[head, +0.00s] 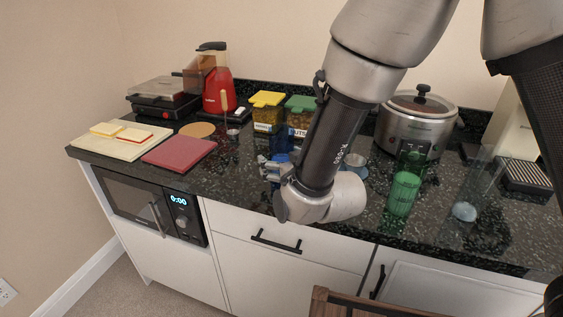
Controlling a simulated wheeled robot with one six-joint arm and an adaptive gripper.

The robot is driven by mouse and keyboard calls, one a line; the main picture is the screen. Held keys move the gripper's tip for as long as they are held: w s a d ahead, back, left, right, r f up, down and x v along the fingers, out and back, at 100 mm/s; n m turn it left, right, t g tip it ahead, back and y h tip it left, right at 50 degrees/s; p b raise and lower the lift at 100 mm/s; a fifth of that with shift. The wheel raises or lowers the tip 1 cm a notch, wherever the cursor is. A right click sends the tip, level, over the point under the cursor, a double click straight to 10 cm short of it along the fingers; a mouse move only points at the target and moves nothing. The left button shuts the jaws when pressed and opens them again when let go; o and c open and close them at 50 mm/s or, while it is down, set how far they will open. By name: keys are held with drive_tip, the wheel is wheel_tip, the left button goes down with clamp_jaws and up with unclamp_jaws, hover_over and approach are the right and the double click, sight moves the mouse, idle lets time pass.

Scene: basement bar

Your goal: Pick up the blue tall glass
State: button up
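A blue tall glass (283,145) stands on the dark counter behind my gripper, in front of the food containers. Its lower part is partly hidden by my gripper and wrist. My gripper (270,168) is low over the counter, pointing left and away, close to the blue glass. Whether its fingers touch or surround the glass is unclear at this size. My arm comes down from the top right and covers the area just right of the glass.
A green tall glass (402,192) and a clear tall glass (466,210) stand to the right. A steel cooker (417,127) is behind them. Yellow-lidded (267,114) and green-lidded (300,108) containers stand behind the blue glass. A red board (180,152) lies left.

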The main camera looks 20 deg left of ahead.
drive_tip(key=c, duration=1)
drive_tip(key=shift+c, duration=1.4)
drive_tip(key=shift+r, duration=0.1)
